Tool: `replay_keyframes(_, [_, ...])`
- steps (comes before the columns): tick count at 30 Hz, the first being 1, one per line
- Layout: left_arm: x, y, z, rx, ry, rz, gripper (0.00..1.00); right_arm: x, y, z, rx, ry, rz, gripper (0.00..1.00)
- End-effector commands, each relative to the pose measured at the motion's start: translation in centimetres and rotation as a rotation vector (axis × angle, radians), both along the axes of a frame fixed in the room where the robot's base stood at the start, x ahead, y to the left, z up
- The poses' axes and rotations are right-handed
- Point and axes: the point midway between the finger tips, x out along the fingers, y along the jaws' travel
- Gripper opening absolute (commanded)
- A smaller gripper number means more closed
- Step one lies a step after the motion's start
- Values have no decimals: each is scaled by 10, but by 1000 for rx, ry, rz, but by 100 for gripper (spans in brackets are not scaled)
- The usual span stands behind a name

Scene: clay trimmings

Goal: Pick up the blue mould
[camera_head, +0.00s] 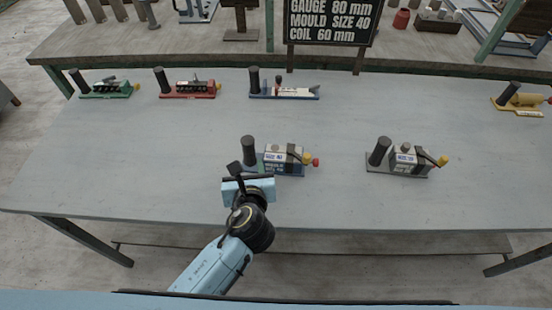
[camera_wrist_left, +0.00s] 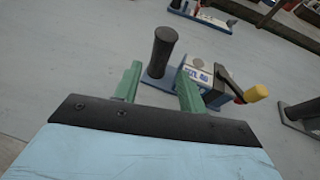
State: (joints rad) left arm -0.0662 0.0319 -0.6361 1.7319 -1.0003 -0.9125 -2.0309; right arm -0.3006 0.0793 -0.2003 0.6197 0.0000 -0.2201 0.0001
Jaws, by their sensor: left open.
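A device with a clear blue base (camera_head: 284,96), a black upright handle and a pale top stands in the back row; its blue base also shows at the top of the left wrist view (camera_wrist_left: 200,15). A nearer device (camera_head: 284,160) has a bluish-grey base, a black post (camera_wrist_left: 160,50), a labelled box and a yellow knob. My left gripper (camera_wrist_left: 159,70) is open and empty. Its green fingers point at this nearer device, with the post showing between them in the left wrist view. I cannot tell whether they touch. My right gripper is not in view.
A similar grey device (camera_head: 404,160) stands to the right. Green (camera_head: 105,90), red (camera_head: 188,90) and yellow (camera_head: 520,103) based ones stand along the back. A black sign (camera_head: 328,20) stands behind. The table's left part and the middle strip are clear.

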Motion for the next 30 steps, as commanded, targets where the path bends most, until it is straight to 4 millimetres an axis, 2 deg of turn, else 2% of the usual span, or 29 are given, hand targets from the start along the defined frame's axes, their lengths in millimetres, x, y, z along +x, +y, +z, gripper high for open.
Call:
replay_keyframes(3, [22, 3, -10, -2, 0, 2, 41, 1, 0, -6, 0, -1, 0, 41])
replay_keyframes(13, [49, 7, -21, -5, 1, 3, 41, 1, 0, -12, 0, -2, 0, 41])
replay_keyframes(21, [84, 10, -36, -5, 1, 3, 41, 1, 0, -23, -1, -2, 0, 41])
replay_keyframes(30, [88, 11, -37, -6, 2, 1, 41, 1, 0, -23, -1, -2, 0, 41])
